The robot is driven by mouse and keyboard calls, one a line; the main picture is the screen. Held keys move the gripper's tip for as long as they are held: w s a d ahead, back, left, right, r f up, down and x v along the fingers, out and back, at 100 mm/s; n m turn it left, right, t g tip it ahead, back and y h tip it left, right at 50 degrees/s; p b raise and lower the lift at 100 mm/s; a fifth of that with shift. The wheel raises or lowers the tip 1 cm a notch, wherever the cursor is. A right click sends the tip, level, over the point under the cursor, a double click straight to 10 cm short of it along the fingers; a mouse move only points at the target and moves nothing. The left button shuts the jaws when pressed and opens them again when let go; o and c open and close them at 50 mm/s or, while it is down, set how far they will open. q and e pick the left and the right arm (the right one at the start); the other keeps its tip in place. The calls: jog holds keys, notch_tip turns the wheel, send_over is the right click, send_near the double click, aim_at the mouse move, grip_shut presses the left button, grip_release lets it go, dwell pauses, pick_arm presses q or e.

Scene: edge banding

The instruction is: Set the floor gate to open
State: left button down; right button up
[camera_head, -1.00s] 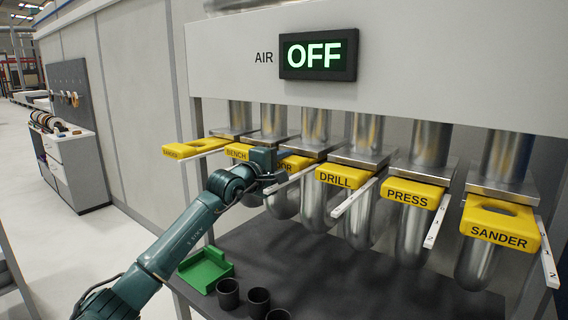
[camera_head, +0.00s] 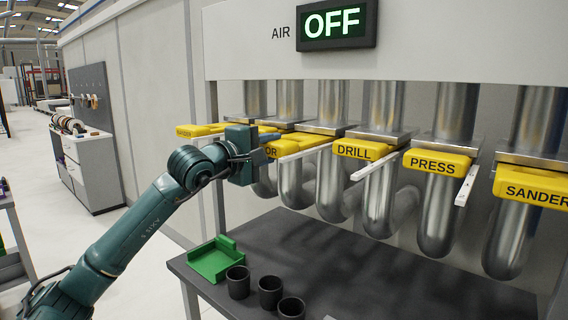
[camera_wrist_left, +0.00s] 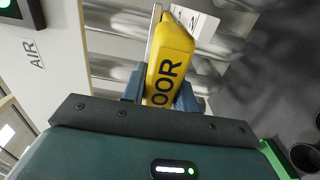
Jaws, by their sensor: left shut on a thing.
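The floor gate is a yellow slide handle (camera_head: 293,145) in the row of gates under the grey cabinet; only "OR" of its label shows. In the left wrist view the yellow handle (camera_wrist_left: 172,62) stands between the blue fingers (camera_wrist_left: 160,92), with "OOR" readable. My right gripper is not in view.
Beside it are the yellow DRILL (camera_head: 362,150), PRESS (camera_head: 436,163) and SANDER (camera_head: 532,187) handles. Another yellow handle (camera_head: 197,130) sticks out at the left. Below, a dark table (camera_head: 370,275) holds a green tray (camera_head: 213,260) and black cups (camera_head: 270,291). The display (camera_head: 337,24) reads OFF.

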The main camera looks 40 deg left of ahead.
pick_arm(q)
jog(key=shift+s+a, duration=0.1)
jog(key=shift+s, duration=0.3)
jog(key=shift+w, duration=0.1)
jog(key=c, duration=1.5)
grip_release()
jog(key=o, duration=0.3)
jog(key=shift+s, duration=0.35)
jog(key=shift+o, duration=0.6)
jog(key=shift+w, duration=0.15)
